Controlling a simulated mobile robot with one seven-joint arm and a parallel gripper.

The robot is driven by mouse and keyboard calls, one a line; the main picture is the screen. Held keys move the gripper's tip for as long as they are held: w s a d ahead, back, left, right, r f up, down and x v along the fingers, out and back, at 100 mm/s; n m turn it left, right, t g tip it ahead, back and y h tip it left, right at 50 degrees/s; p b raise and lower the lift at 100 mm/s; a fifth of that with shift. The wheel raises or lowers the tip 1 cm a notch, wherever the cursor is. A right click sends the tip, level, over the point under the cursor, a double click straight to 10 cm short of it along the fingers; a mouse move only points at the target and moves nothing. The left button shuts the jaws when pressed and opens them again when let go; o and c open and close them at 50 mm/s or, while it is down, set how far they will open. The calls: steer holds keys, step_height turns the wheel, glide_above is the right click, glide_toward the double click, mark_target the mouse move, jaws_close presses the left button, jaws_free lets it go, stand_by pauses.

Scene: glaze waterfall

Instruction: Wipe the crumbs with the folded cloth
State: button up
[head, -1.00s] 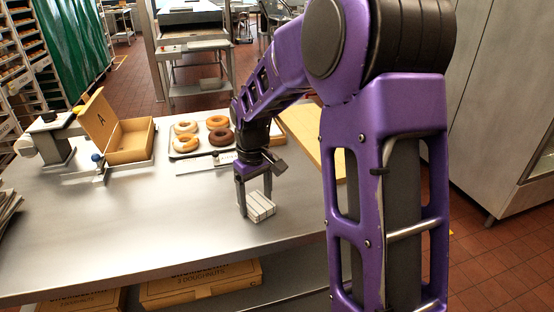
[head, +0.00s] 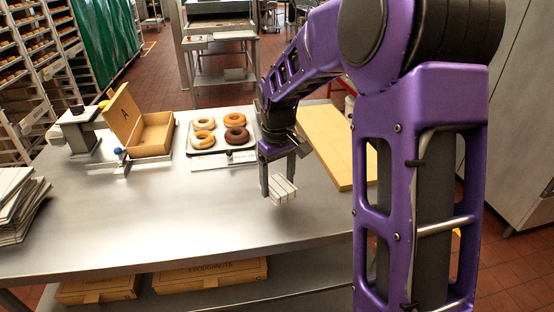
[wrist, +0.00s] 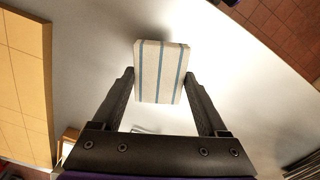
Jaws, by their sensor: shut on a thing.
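The folded cloth (head: 284,190) is pale with blue-grey stripes, and it also shows in the wrist view (wrist: 160,60). My gripper (head: 279,181) is shut on it, over the front middle of the steel table (head: 180,225). In the wrist view my gripper (wrist: 159,78) has one finger against each side of the cloth, which sticks out past the fingertips. I cannot tell whether the cloth touches the tabletop. I cannot make out any crumbs in either view.
A doughnut tray (head: 192,151) and an open box (head: 152,148) marked A stand behind, left of my arm. A wooden board (head: 338,150) lies to the right. Papers (head: 18,210) are stacked at the left edge. The front left of the table is clear.

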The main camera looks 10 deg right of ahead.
steer(key=shift+r+p, duration=0.55)
steer(key=shift+r, duration=0.6)
steer(key=shift+s+f, duration=0.1)
steer(key=shift+f, duration=0.05)
